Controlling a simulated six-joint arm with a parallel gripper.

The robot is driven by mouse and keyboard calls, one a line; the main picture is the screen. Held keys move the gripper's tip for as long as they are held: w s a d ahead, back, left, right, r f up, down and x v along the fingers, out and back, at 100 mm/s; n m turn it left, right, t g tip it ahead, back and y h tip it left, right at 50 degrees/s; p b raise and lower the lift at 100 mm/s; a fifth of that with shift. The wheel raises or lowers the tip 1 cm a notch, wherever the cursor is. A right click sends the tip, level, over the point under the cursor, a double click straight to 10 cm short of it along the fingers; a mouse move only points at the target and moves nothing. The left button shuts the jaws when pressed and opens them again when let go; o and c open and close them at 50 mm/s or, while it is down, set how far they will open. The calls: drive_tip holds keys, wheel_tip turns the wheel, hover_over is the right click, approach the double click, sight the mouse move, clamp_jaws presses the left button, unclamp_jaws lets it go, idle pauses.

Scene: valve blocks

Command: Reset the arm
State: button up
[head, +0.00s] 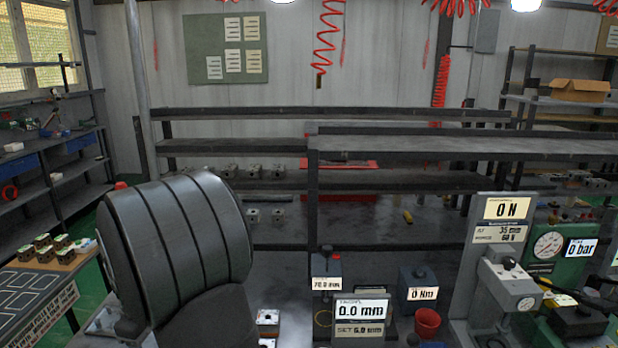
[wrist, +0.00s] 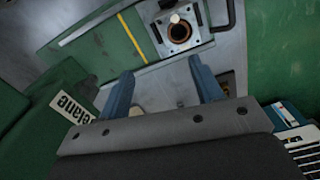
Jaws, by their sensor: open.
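My gripper (wrist: 162,72) shows in the wrist view with its two blue fingers spread apart. No object is held between them; a small round beige thing lies beyond, near the left finger. Ahead of the fingertips is a metal block (wrist: 180,32) with a round brown-rimmed bore and corner holes, on a grey surface. I cannot tell its exact distance. In the head view my large dark arm link fills the left foreground, and the gripper itself is hidden.
A press stand (head: 498,265) and a green gauge unit (head: 552,245) stand at the right. A red cup (head: 427,322) and a 0.0 mm display (head: 360,312) are near the front. Several blocks sit on a wooden board (head: 75,263) at left. Shelves (head: 400,150) span the back.

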drive_tip(key=s+d+r+n, duration=0.1)
drive_tip(key=d+r+n, duration=0.1)
drive_tip(key=d, duration=0.7)
drive_tip(key=shift+s+d+r, duration=0.15)
drive_tip(key=shift+d+r, duration=0.15)
drive_tip(key=shift+r, duration=0.4)
drive_tip(key=w+a+f+m, duration=0.1)
drive_tip(key=a+f, duration=0.1)
drive_tip(key=a, duration=0.5)
drive_tip(key=a+f+m, duration=0.1)
drive_tip(key=a+f, duration=0.2)
drive_tip(key=a, duration=0.5)
drive_tip(key=shift+w+f, duration=0.3)
drive_tip(key=shift+w, duration=0.1)
